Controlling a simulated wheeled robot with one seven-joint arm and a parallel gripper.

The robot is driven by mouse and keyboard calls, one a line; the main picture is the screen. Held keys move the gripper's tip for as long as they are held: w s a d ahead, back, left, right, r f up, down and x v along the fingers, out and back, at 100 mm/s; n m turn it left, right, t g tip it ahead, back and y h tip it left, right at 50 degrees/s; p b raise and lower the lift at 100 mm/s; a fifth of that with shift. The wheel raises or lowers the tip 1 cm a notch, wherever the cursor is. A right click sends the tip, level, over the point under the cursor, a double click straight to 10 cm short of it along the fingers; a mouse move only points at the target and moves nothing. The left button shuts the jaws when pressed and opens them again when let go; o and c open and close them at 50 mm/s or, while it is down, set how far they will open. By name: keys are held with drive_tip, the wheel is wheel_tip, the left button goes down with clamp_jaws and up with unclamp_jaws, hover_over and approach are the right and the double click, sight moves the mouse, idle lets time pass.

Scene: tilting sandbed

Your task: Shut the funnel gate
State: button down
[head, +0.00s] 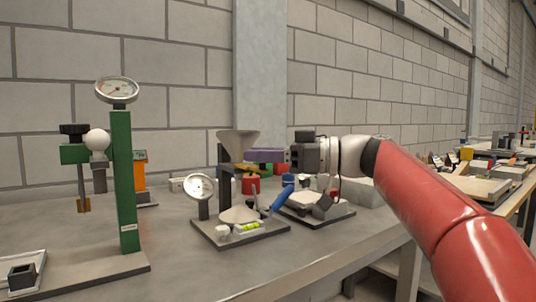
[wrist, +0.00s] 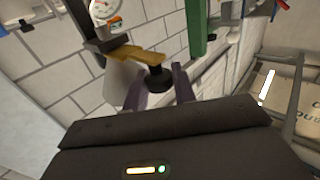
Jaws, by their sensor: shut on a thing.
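The grey funnel (head: 238,143) stands on a dark post at the middle of the bench, upright, and its cone also shows in the wrist view (wrist: 120,84). The funnel gate is a yellow-orange plate (wrist: 138,54) under the funnel, with a black knob (wrist: 158,79) at its end. In the head view the gate (head: 250,169) is a thin strip by the funnel's mouth. My gripper (head: 250,155) reaches in from the right at that height. In the wrist view its purple fingers (wrist: 160,76) are on either side of the knob, shut on it. How far the gate is across the mouth cannot be told.
A dial gauge (head: 200,186) and a pale heap (head: 239,214) are on the funnel's base plate (head: 250,235). A green post with a dial (head: 125,180) stands at left.

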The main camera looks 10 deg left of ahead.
drive_tip(key=shift+w+a, duration=0.25)
drive_tip(key=c, duration=1.2)
unclamp_jaws()
drive_tip(key=shift+o, duration=0.2)
drive_tip(key=d+b, duration=0.1)
drive_tip(key=d, duration=0.7)
drive_tip(key=shift+w, duration=0.25)
